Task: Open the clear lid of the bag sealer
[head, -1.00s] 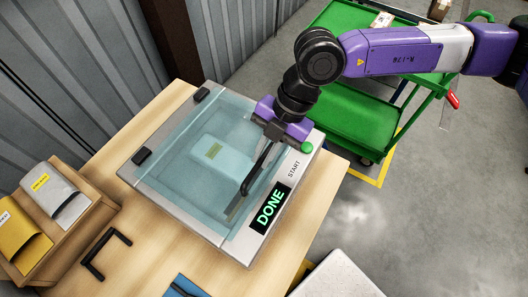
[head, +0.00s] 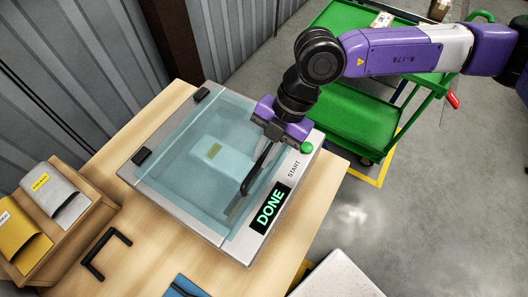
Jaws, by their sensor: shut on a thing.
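The bag sealer (head: 180,195) sits on the wooden table, with a grey body and a front strip reading DONE and START. Its clear lid (head: 190,125) lies over the chamber and looks down or nearly down; I cannot tell if there is a small gap. Dark hinges are at its far left edge. A pale bag (head: 222,160) with a yellow label shows through the lid. A black bar handle (head: 250,176) runs along the lid's front edge. My gripper (head: 270,146) is shut on the handle's upper right end; its fingertips are partly hidden.
A green button (head: 307,148) is close beside my gripper. A wooden rack (head: 88,222) with bags stands at the left, near a loose black handle-shaped bracket (head: 102,252). A green cart (head: 360,125) stands behind.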

